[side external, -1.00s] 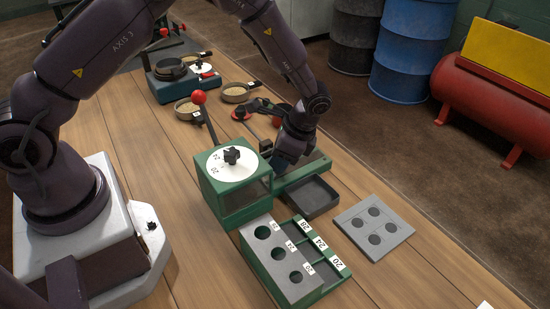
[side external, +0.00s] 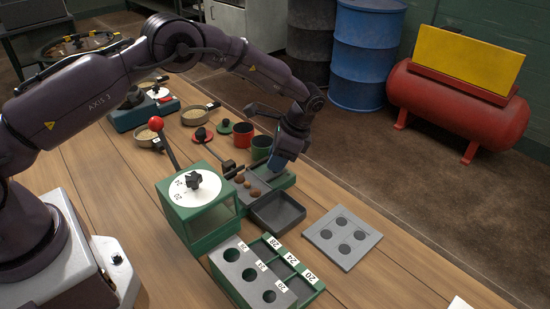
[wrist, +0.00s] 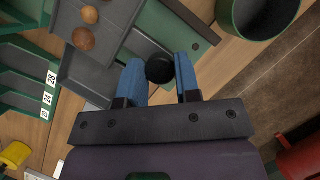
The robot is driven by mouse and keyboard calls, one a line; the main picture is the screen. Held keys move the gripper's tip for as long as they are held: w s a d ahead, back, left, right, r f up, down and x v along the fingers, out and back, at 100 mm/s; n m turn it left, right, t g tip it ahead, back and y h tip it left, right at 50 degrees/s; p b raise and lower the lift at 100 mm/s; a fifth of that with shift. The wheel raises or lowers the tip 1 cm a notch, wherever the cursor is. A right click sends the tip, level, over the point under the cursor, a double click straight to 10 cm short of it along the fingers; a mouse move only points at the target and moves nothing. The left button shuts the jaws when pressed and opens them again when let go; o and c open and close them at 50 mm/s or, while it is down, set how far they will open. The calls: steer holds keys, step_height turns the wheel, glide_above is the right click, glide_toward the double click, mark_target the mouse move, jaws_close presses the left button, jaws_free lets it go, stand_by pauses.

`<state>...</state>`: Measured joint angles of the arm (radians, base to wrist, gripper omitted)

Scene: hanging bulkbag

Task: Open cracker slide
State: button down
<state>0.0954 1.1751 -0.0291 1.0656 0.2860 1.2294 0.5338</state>
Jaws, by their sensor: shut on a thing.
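The green cracker (side external: 200,222) has a white dial on top and a lever with a red ball (side external: 155,124). A green slide plate (side external: 280,183) extends behind it to the right, and also shows in the wrist view (wrist: 193,30). My gripper (side external: 278,165) is over this plate. The knob is hidden in the side view.
An empty grey tray (side external: 278,213) and a numbered green sorter (side external: 290,270) stand in front. A grey plate with holes (side external: 342,237) lies to the right. Green (side external: 262,147) and red (side external: 237,134) cups stand close behind my gripper.

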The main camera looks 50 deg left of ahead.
steer(key=c, duration=1.1)
jaws_free()
steer(key=shift+r, duration=0.1)
steer(key=v, duration=1.2)
steer(key=shift+d+r, duration=0.15)
steer(key=shift+r, duration=0.2)
steer(key=shift+w, duration=0.1)
steer(key=s+a+r+n+t+h, duration=0.1)
steer(key=s+r+n+t, duration=0.2)
steer(key=s, duration=0.8)
steer(key=s+a+r+n+t+h, duration=0.1)
steer(key=s+a+r+n+t, duration=0.1)
steer(key=s+r, duration=0.6)
steer(key=s+a+r+n+t+h, duration=0.1)
steer(key=s+r, duration=0.5)
steer(key=s, duration=0.8)
steer(key=a+n+t, duration=0.1)
steer(key=n+t, duration=0.1)
steer(key=n, duration=0.1)
steer(key=shift+r+t, duration=0.15)
steer(key=shift+t, duration=0.25)
